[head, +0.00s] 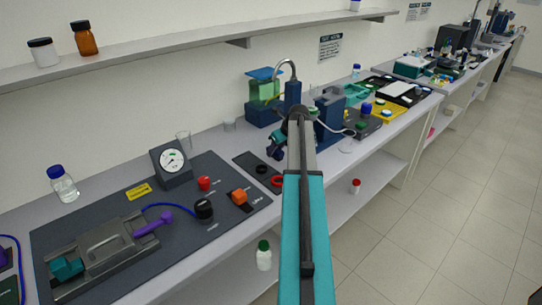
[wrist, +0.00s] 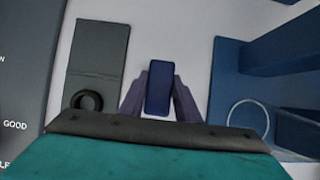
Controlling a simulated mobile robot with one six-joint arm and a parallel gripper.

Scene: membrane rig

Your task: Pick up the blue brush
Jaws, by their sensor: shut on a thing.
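The blue brush (wrist: 159,90) shows in the wrist view as a dark blue block between the two fingers of my gripper (wrist: 160,103). The fingers are shut on it, one at each side. In the head view my gripper (head: 277,148) is at the far end of my arm, over the bench between the dark mat and the blue equipment. The brush is small and dark there and hard to tell from the fingers. Whether it touches the bench is unclear.
A dark strip with a black ring (wrist: 87,101) lies left of the gripper. A red ring (head: 277,181) lies near it in the head view. Blue equipment (head: 329,118) stands close on the right. A dark mat with a gauge (head: 172,160) fills the bench at left.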

